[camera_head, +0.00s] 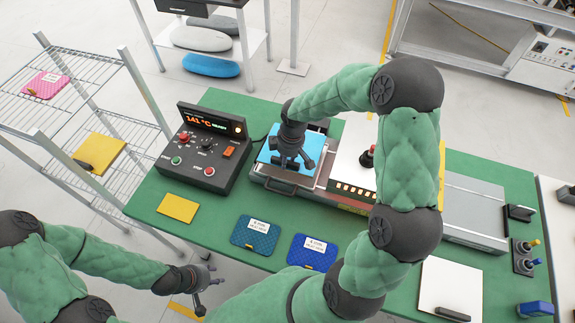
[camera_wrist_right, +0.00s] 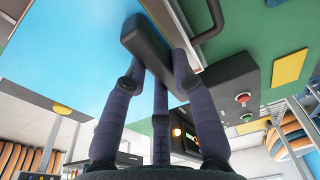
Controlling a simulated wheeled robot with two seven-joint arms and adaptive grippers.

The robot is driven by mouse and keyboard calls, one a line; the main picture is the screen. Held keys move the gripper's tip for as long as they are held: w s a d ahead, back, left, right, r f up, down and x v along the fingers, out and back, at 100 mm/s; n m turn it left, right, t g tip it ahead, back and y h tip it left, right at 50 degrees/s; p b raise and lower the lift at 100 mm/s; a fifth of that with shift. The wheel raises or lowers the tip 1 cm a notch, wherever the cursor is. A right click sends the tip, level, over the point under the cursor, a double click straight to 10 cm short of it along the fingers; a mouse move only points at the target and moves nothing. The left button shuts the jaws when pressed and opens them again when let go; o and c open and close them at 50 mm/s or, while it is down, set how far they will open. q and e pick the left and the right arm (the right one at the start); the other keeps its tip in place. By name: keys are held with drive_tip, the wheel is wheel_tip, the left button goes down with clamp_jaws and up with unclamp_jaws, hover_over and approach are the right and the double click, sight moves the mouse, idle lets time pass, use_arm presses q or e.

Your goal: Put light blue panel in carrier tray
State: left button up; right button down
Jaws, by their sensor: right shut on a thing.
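The light blue panel (camera_head: 273,158) is under my right gripper (camera_head: 291,162), over the metal carrier tray (camera_head: 322,178) in the middle of the green table. My right gripper is shut on the panel's black grip bar, and its fingers hide part of the panel. In the right wrist view the panel (camera_wrist_right: 75,55) fills the upper left, with the fingers (camera_wrist_right: 158,50) around the bar. The tray's dark handle shows beside it. I cannot tell whether the panel rests in the tray or hangs just above it.
A control box (camera_head: 208,147) with a display stands left of the tray. A yellow pad (camera_head: 178,207), a teal panel (camera_head: 255,234) and a blue panel (camera_head: 312,250) lie along the front. A wire rack (camera_head: 85,115) stands at the left. My right arm hides part of the table.

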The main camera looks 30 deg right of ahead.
drive_tip(key=shift+w+f+b, duration=0.1)
drive_tip(key=shift+f+b, duration=0.35)
drive_tip(key=shift+f, duration=2.2)
drive_tip(key=shift+f, duration=0.15)
drive_tip(key=c, duration=1)
unclamp_jaws()
drive_tip(key=shift+r, duration=0.2)
drive_tip(key=r, duration=0.4)
drive_tip(key=s+r+p, duration=0.1)
drive_tip(key=r, duration=0.3)
drive_tip(key=d+r+p, duration=0.1)
drive_tip(key=r, duration=0.3)
drive_tip(key=shift+s, duration=0.15)
